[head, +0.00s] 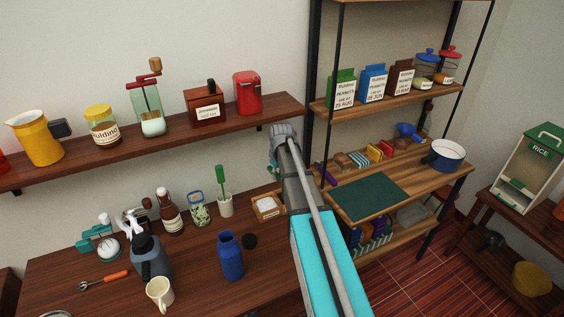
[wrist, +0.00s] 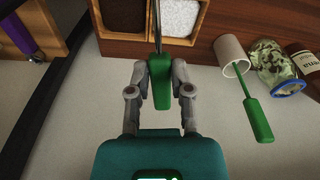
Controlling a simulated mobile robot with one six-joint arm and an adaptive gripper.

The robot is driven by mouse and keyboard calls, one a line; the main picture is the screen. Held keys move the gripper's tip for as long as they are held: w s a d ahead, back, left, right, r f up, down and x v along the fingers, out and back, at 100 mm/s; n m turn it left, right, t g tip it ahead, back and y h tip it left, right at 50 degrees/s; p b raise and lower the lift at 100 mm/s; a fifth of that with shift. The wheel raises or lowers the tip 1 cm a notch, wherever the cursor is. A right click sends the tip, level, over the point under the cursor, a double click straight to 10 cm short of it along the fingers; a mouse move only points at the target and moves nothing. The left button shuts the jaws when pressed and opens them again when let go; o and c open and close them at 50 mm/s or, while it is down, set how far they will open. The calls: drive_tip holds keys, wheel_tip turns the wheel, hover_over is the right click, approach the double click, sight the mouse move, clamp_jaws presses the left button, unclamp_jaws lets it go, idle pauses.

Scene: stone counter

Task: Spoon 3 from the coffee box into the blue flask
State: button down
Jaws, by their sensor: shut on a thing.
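In the wrist view my gripper (wrist: 160,74) is shut on the green handle of a spoon (wrist: 160,88). Its thin shaft runs toward a wooden box (wrist: 184,42) with a dark brown section and a white section.
A black lid (head: 249,241) lies beside the flask. A white cup (head: 225,206) holding a green-handled utensil, a jar (head: 199,212) and a brown bottle (head: 170,215) stand left of the box. A shelf (head: 160,140) hangs above.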

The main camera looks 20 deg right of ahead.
drive_tip(key=w+d+f+m+t+b, duration=0.1)
drive_tip(key=w+d+f+t+b, duration=0.1)
drive_tip(key=w, duration=0.3)
drive_tip(key=w+d+f+m+t+b, duration=0.1)
drive_tip(key=w+d+f+t+b, duration=0.1)
drive_tip(key=w+d+t+b, duration=0.1)
drive_tip(key=w+d+b, duration=0.1)
drive_tip(key=w+b, duration=0.1)
drive_tip(key=w, duration=0.1)
drive_tip(key=shift+t, duration=0.3)
drive_tip(key=shift+d+f+b, duration=0.1)
drive_tip(key=shift+f+b, duration=0.2)
drive_tip(key=shift+b, duration=0.15)
